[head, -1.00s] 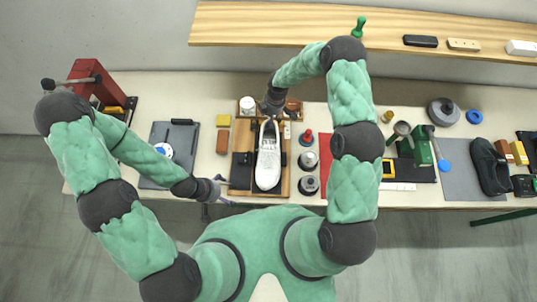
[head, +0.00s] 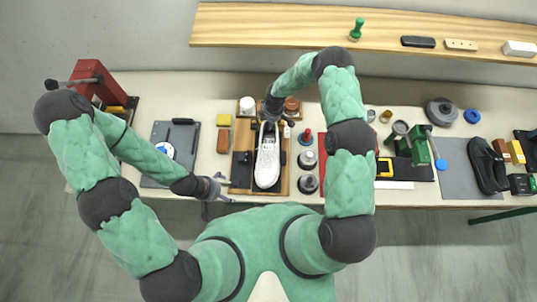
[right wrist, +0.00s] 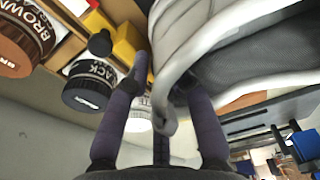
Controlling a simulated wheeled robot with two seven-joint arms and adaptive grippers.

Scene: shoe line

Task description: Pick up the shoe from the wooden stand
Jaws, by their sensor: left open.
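The shoe (head: 267,160), white with a dark opening, lies lengthwise on the wooden stand (head: 284,180). My right gripper (head: 270,117) is at the far end of the shoe. In the right wrist view, the two dark fingers of this gripper (right wrist: 168,85) stand apart, with the pale edge and a loop of the shoe (right wrist: 210,30) between or just beyond them. Whether they press on it is not clear. My left gripper (head: 224,189) is open and empty by the table's front edge, left of the stand.
Jars, one labelled BROWN (right wrist: 22,42) and one BLACK (right wrist: 90,85), stand close to my right fingers. Dark-based round items (head: 307,160) stand right of the stand. A clipboard (head: 170,150) lies to the left. A wooden shelf (head: 290,27) runs behind.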

